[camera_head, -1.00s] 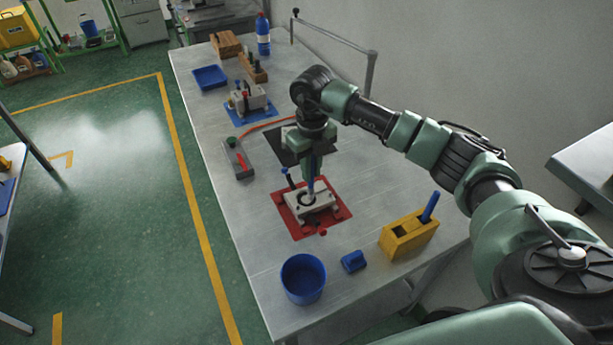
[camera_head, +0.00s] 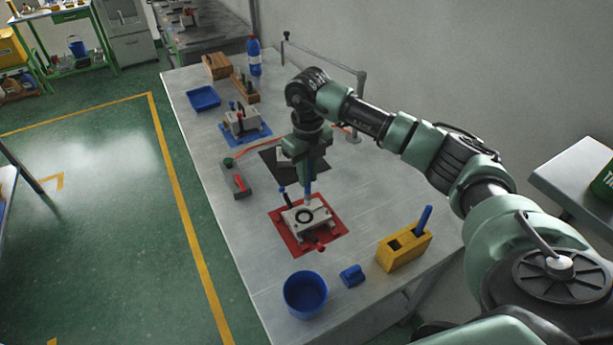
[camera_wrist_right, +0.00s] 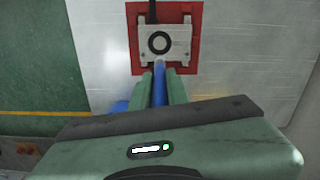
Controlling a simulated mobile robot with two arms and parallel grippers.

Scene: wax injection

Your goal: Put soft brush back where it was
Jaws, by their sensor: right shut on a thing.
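My right gripper (camera_head: 307,163) is shut on the soft brush (camera_head: 309,183), which has a blue handle and a pale tip pointing down. The brush hangs above the back part of the light-grey mould fixture (camera_head: 292,218) on the red mat (camera_head: 337,228). In the right wrist view the brush (camera_wrist_right: 159,88) sits between my gripper fingers (camera_wrist_right: 160,92), its tip at the near edge of the fixture's dark ring. The yellow holder block (camera_head: 404,258) stands at the right; one slot looks empty and another holds a blue-handled tool (camera_head: 424,216). My left gripper is not in view.
A blue cup (camera_head: 305,294) and a small blue block (camera_head: 352,275) stand at the front of the table. A second fixture on a blue mat (camera_head: 259,137), a blue tray (camera_head: 204,98) and a bottle (camera_head: 254,57) are farther back. The table between holder and red mat is clear.

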